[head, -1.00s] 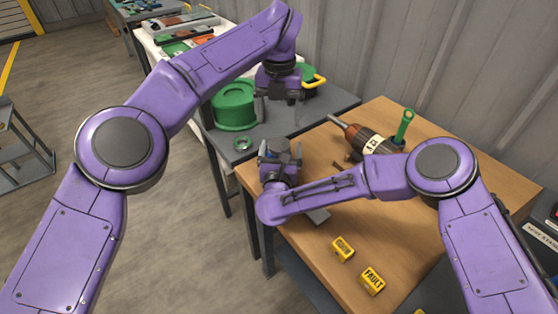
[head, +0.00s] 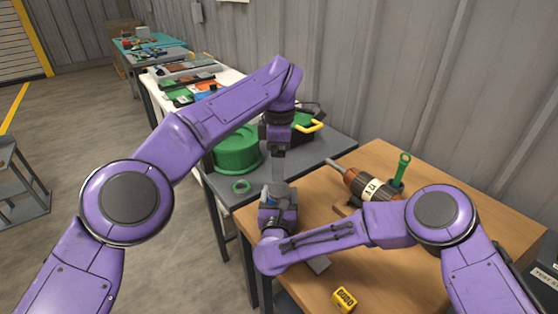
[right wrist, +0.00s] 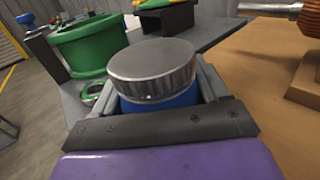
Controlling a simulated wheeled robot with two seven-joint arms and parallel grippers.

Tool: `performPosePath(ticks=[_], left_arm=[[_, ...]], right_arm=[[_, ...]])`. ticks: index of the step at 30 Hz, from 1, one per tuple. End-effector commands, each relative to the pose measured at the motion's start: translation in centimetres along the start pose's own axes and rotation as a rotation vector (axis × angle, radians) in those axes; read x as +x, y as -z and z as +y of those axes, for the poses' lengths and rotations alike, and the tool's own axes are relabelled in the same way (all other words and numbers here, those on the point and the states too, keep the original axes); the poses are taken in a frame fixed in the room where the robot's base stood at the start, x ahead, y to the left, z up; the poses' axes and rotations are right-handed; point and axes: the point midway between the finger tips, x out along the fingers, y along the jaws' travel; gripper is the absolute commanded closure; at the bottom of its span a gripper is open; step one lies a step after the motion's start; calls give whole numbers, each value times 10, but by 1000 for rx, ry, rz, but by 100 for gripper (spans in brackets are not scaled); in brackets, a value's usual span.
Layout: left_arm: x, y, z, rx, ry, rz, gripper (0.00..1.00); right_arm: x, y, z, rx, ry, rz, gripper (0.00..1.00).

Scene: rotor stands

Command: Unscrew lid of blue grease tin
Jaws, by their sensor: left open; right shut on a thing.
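The blue grease tin (right wrist: 160,100) is upright between the fingers of my right gripper in the right wrist view. Its ribbed silver lid (right wrist: 152,58) sits on top, above the finger tips. In the head view my right gripper (head: 279,198) is shut on the tin, which is mostly hidden there. My left gripper (head: 279,165) is open and points down, close above the right one. The left gripper does not show in the right wrist view.
A green drum (head: 236,152) and a green ring (head: 241,186) are on the grey table (head: 325,152) behind. A rotor (head: 368,186) rests on the wooden table (head: 455,200) to the right, beside a green-handled tool (head: 401,168). A yellow block (head: 344,299) lies near the front.

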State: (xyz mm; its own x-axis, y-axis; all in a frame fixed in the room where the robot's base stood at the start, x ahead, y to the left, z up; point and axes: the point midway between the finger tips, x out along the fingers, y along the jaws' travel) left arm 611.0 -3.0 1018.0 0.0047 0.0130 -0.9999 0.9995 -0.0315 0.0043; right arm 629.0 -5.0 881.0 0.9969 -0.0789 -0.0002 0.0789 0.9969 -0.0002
Motion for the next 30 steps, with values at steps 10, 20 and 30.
performPosePath(ticks=[10, 20, 30], left_arm=[[0, -1, 0, 820, -1, -12, 16], [34, -1, -1, 914, 3, -13, 16], [78, -2, 0, 912, -2, -11, 16]], right_arm=[[0, 0, 0, 0, 0, 1, 100], [0, 0, 0, 0, 0, 1, 100], [0, 0, 0, 0, 0, 0, 100]])
